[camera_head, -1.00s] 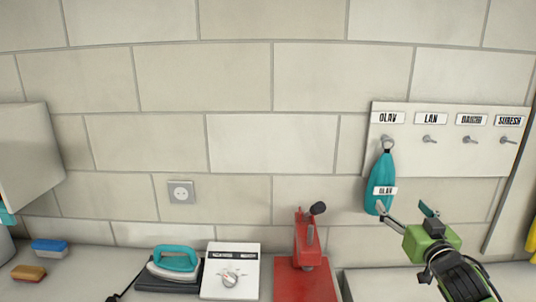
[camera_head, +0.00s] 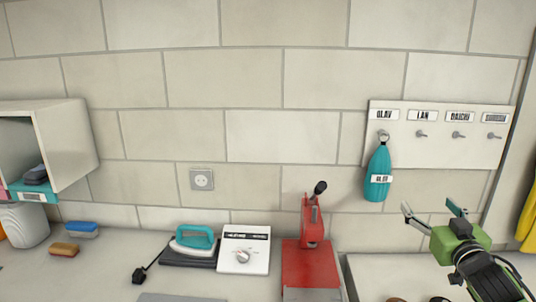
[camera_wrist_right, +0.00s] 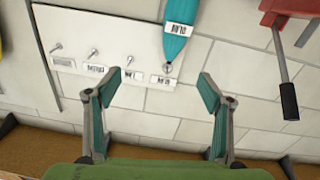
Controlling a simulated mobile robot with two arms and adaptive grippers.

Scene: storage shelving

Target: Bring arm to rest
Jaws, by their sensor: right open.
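My right gripper (camera_head: 434,212) is open and empty in the lower right of the head view. It is below and to the right of a teal tag-like holder (camera_head: 377,174) labelled OLAV. The holder hangs on the leftmost hook of a white name board (camera_head: 440,150) on the wall. In the right wrist view the two fingers of the right gripper (camera_wrist_right: 160,95) stand wide apart with nothing between them. There the teal holder (camera_wrist_right: 178,40) and the board (camera_wrist_right: 95,40) show beyond the fingertips, upside down. My left gripper is not in view.
A red press (camera_head: 310,262) with a dark-knobbed lever stands on the counter left of the gripper. A white dial box (camera_head: 243,250), a teal iron (camera_head: 193,240), brushes (camera_head: 82,230) and a wall cubby (camera_head: 70,140) are further left. Yellow cloth (camera_head: 529,222) hangs at right.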

